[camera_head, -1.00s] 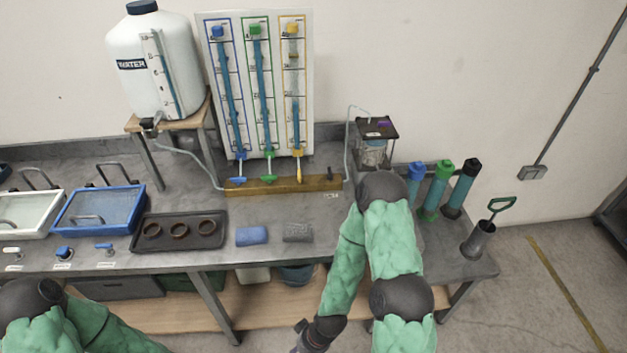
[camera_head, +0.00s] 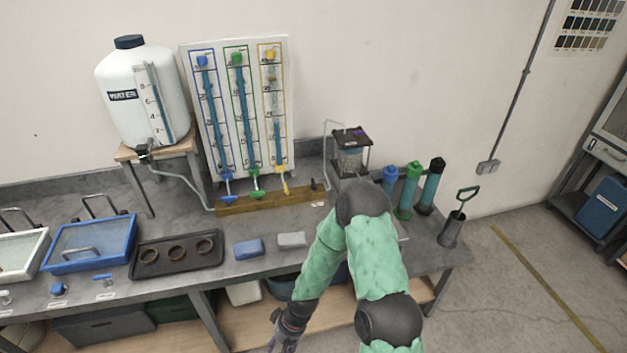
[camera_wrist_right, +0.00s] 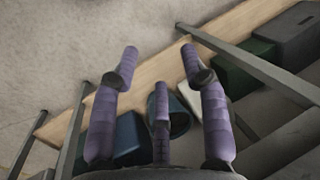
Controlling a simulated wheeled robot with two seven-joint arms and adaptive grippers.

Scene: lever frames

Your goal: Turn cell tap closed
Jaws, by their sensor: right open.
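A wooden manifold bar (camera_head: 270,203) lies on the bench below the tube board. A small dark tap (camera_head: 314,185) stands at its right end, beside the clear cell (camera_head: 349,160) in its black frame; its exact handle angle is too small to tell. Blue (camera_head: 228,199) and green (camera_head: 257,194) tap handles sit crosswise, while the yellow handle (camera_head: 285,186) points along its tube. My right gripper (camera_head: 284,340) hangs low in front of the bench, partly cut off by the frame. The right wrist view shows its fingers (camera_wrist_right: 160,54) open and empty. My left gripper is out of view.
A water tank (camera_head: 140,95) stands on a stool at left. Trays with a blue frame (camera_head: 90,243) and dark rings (camera_head: 178,252) fill the bench's left. Capped cylinders (camera_head: 410,190) and a dark holder (camera_head: 451,229) stand at right. Bench legs and shelf lie below my gripper.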

